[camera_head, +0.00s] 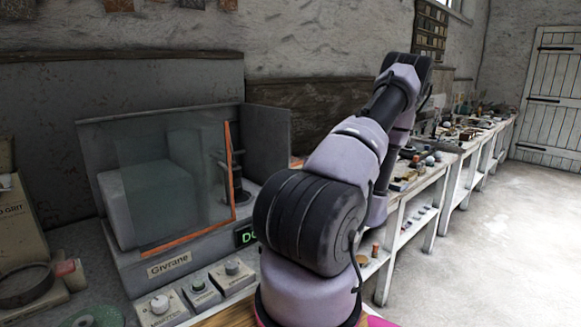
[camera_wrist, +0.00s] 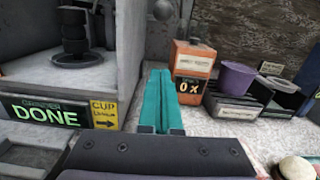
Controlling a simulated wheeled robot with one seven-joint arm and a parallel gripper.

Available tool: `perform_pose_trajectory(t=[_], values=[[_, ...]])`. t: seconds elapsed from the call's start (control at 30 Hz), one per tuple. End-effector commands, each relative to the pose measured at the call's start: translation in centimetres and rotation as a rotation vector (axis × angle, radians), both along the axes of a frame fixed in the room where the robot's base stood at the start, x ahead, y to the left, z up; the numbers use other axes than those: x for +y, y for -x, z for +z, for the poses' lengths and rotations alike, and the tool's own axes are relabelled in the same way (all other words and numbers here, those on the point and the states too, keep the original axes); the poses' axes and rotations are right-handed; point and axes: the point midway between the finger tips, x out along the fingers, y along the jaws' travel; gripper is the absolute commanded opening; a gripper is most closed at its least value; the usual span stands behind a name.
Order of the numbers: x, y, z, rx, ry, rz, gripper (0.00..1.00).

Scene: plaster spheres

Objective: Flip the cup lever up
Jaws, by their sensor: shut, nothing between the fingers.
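My gripper (camera_wrist: 161,98) shows in the wrist view as teal fingers, shut with nothing between them, pointing away over the pale bench top. Just past the fingertips to the right stands an orange box (camera_wrist: 196,62) with a label and a display reading "0 x". A purple cup (camera_wrist: 238,79) sits to the right on a labelled dark stand (camera_wrist: 234,108). In the head view my arm hides the gripper and these things.
A grey machine with a "DONE" display (camera_wrist: 43,113) and a yellow "CUP" arrow sign (camera_wrist: 104,115) stands left of my gripper. Its glass-fronted cabinet (camera_head: 170,185) and knob boxes (camera_head: 232,275) show in the head view.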

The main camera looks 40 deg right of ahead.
Motion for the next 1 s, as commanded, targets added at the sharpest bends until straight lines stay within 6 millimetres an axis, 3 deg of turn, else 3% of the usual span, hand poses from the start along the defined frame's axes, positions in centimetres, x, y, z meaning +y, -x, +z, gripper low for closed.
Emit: perform_pose_trajectory(t=[0.27, 0.73, 0.8, 1.0], values=[[0.2, -1.1, 0.1, -0.001, 0.001, 0.004, 0.0], [1.1, -10.4, 0.6, -0.002, 0.001, 0.005, 0.0], [1.0, -10.3, 2.1, -0.001, 0.003, 0.002, 0.0], [1.1, -10.7, 4.0, 0.0, 0.002, 0.002, 0.0]])
